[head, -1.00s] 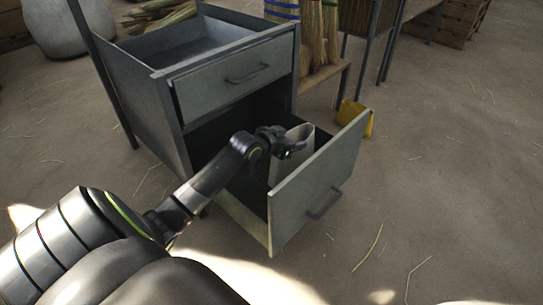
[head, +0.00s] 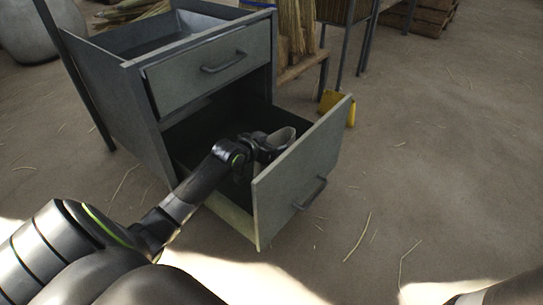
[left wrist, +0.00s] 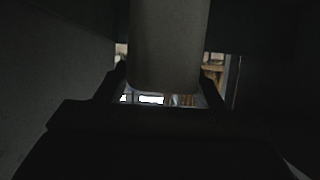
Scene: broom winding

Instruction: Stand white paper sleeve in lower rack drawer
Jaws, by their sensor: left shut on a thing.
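The white paper sleeve (head: 283,136) is inside the pulled-out lower rack drawer (head: 300,172), near its front panel. My left gripper (head: 268,146) reaches down into the drawer and is shut on the sleeve. In the left wrist view the sleeve (left wrist: 168,45) stands pale between the two dark fingers (left wrist: 165,82). I cannot tell whether its lower end touches the drawer floor. My right gripper is not in view.
The upper drawer (head: 205,70) of the grey rack is shut, above the open one. A yellow object (head: 338,106) lies on the floor behind the lower drawer. Straw bundles (head: 297,30) stand behind the rack. The floor at right is mostly clear, with loose straws.

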